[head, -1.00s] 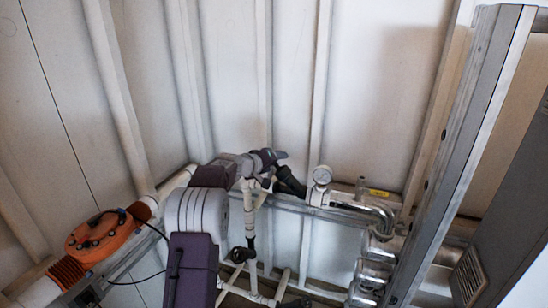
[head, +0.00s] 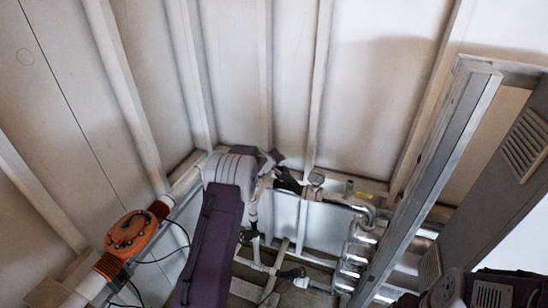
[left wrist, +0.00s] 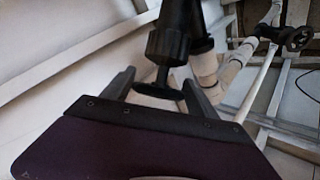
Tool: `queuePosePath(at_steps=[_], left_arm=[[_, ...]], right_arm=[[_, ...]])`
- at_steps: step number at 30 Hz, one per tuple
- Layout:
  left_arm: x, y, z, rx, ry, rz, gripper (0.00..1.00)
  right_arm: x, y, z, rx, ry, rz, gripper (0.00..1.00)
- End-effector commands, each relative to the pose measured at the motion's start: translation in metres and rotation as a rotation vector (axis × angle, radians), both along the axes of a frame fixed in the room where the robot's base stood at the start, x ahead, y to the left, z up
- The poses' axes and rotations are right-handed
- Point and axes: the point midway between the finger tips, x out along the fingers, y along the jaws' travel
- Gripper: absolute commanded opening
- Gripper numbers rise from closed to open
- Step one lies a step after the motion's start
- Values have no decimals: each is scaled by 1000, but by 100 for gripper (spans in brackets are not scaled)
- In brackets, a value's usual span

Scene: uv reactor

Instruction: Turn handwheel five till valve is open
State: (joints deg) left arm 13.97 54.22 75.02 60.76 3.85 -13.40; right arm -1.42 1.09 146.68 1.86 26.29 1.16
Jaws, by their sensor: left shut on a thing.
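A black handwheel (left wrist: 160,91) sits at the end of a black valve body (left wrist: 168,45) in the left wrist view. My left gripper (left wrist: 158,94) is shut on this handwheel, with one finger on each side of its rim. In the head view my left gripper (head: 274,160) is at the black valve (head: 288,181) on the back wall piping, and my own arm hides most of the handwheel. No number is readable, and I cannot tell how far the valve is open. My right gripper is out of view; only part of my right arm shows at lower right.
A pressure gauge (head: 316,179) and shiny metal pipes (head: 357,250) stand right of the valve. Other black handwheels (head: 292,273) sit lower on the white pipes. An orange unit (head: 130,232) is at left. A grey metal frame post (head: 425,185) rises at right.

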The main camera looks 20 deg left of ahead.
Motion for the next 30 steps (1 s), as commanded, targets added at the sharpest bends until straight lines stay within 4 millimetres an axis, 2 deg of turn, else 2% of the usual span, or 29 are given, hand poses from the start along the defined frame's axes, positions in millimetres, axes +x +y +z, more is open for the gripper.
queuePosePath(at_steps=[3, 15, 16, 25, 30], left_arm=[[0, 0, 1, -2, 4, 7, 27], [0, 0, 0, -3, 6, 10, 27], [0, 0, 0, -3, 6, 10, 72], [-1, 0, 0, -2, 7, 8, 72], [-12, -2, 8, -2, 4, 8, 72]], right_arm=[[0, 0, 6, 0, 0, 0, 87], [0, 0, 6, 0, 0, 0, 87], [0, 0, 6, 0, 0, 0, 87], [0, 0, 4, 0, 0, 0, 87], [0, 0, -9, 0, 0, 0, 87]])
